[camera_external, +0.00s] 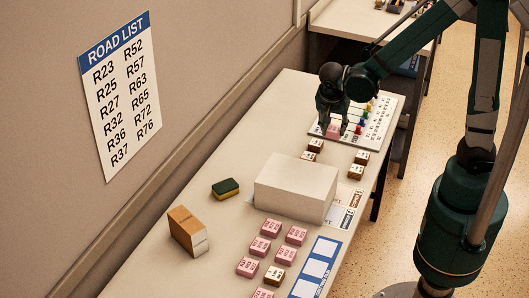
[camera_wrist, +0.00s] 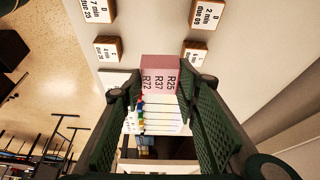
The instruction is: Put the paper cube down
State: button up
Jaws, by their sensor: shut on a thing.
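The paper cube (camera_external: 333,130) is pink. In the wrist view the cube (camera_wrist: 160,70) shows the dark labels R72, R37 and R25 and sits between my fingertips. My gripper (camera_external: 332,118) is shut on it, pointing down over the near left part of the white board (camera_external: 377,126) at the table's far end. My green, ridged fingers (camera_wrist: 160,90) stand on both sides of the cube. I cannot tell whether the cube's underside touches the board.
Several coloured pegs stand on the board beside the cube. Small brown-sided blocks (camera_external: 356,172) lie nearer. A large white box (camera_external: 297,187), several pink blocks (camera_external: 260,246), a green-yellow sponge (camera_external: 226,188) and a brown box (camera_external: 187,232) occupy the near table (camera_external: 221,146). The table's left strip is bare.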

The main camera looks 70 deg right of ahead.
jog(key=w+a+r+n+p, duration=0.1)
jog(key=w+a+r+p, duration=0.15)
jog(key=a, duration=0.55)
jog(key=w+a+r+n+p, duration=0.1)
jog(key=a+r+p, duration=0.15)
jog(key=a, duration=0.45)
notch_tip(320, 180, up, 6)
jog(key=n+t+p, duration=0.2)
jog(key=p, duration=0.2)
send_over(296, 182)
jog(key=a, duration=0.2)
jog(key=shift+s+d+f, duration=0.1)
jog(key=shift+s+d, duration=0.1)
jog(key=shift+s, duration=0.1)
jog(key=shift+f+b, duration=0.35)
jog(key=shift+f, duration=2.55)
jog(key=shift+f, duration=0.1)
jog(key=shift+f, duration=2)
jog(key=shift+f+b, duration=0.15)
jog(key=shift+b, duration=0.15)
